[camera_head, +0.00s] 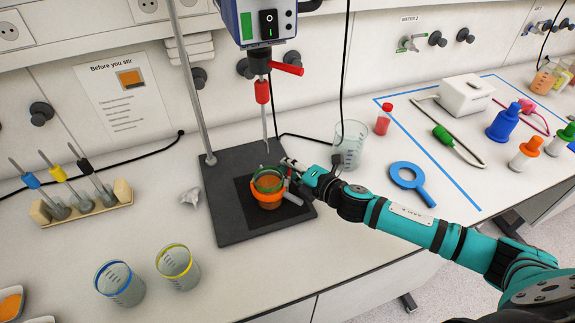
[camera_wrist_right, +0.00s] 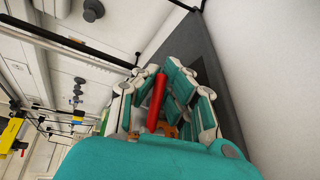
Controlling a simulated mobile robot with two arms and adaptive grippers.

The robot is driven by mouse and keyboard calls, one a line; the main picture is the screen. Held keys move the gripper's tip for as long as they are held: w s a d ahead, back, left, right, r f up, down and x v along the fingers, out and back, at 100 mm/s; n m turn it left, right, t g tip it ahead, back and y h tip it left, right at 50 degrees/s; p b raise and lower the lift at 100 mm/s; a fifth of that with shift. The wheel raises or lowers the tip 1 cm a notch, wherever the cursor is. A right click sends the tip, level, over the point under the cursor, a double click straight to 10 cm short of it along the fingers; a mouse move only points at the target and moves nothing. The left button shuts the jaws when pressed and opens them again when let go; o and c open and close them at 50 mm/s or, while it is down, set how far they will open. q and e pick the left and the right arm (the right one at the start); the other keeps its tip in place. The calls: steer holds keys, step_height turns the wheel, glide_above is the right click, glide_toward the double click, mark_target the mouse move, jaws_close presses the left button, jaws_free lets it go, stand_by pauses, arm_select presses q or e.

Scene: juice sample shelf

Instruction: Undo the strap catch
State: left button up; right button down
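An orange strap (camera_head: 262,199) wraps a beaker of brown-orange liquid (camera_head: 267,184) with a green rim, on the dark stand base. The catch is a red lever, plain in the right wrist view (camera_wrist_right: 157,103) and only a small red bit in the head view, beside the strap's right side. My right gripper (camera_head: 289,174) is at that side of the beaker. Its fingers (camera_wrist_right: 160,95) lie on both sides of the red lever; whether they press on it is unclear. The fingers partly hide the catch. My left gripper is out of view.
The stirrer's red-topped shaft (camera_head: 264,100) hangs above the beaker beside a metal post (camera_head: 190,80). An empty glass beaker (camera_head: 350,143) stands close behind my right wrist. A blue ring tool (camera_head: 411,183) lies to the right. Two empty beakers stand front left.

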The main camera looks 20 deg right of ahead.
steer(key=c, duration=1.4)
jaws_free()
steer(key=v, duration=1.2)
